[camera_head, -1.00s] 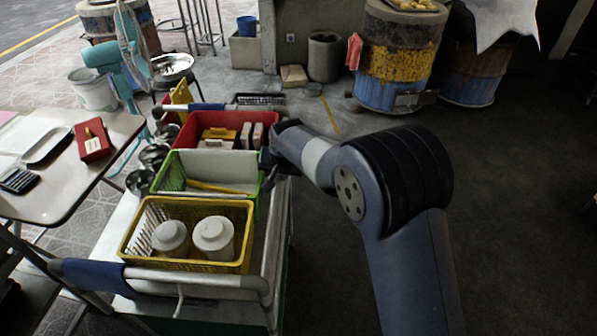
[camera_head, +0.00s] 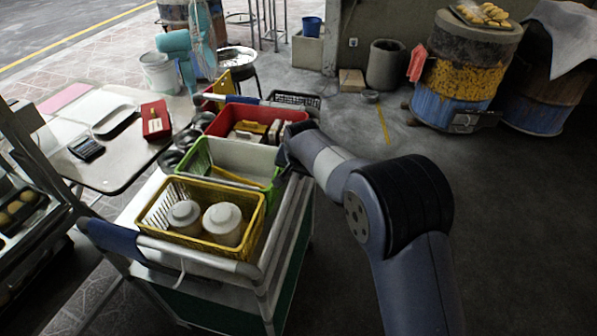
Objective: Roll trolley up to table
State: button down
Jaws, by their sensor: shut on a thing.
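The trolley (camera_head: 272,262) stands in the lower middle, with metal rails and a blue-gripped handle (camera_head: 112,236) at its near end. On its top are a yellow basket (camera_head: 170,226) with two white lidded jars, a green basket (camera_head: 265,187) and a red crate (camera_head: 298,116). My gripper (camera_head: 284,158) is at the trolley's right side by the green basket, shut on what looks like the side rail; the jaws are partly hidden. The table (camera_head: 118,172) is to the left, close beside the trolley's far left side. I cannot tell whether they touch.
A red box (camera_head: 155,119) and a calculator (camera_head: 87,148) lie on the table. A rack with a food tray (camera_head: 22,208) stands at the left edge. Barrel ovens (camera_head: 455,85) stand at the back right. The floor at right is clear.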

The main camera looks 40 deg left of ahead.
jog(key=shift+s+a+r, duration=0.1)
jog(key=shift+s+a, duration=0.05)
jog(key=shift+a, duration=0.05)
jog(key=c, duration=1.3)
grip_release()
jog(key=shift+a, duration=0.1)
jog(key=v, duration=1)
jog(key=shift+d+r+b, duration=0.25)
jog(key=shift+b, duration=0.1)
jog(key=shift+s, duration=0.1)
jog(key=x, duration=1)
jog(key=shift+a+f+p, duration=0.1)
jog(key=shift+f+p, duration=0.2)
jog(key=shift+p, duration=0.05)
jog(key=shift+w+f, duration=0.1)
jog(key=shift+w, duration=0.15)
jog(key=shift+d, duration=0.2)
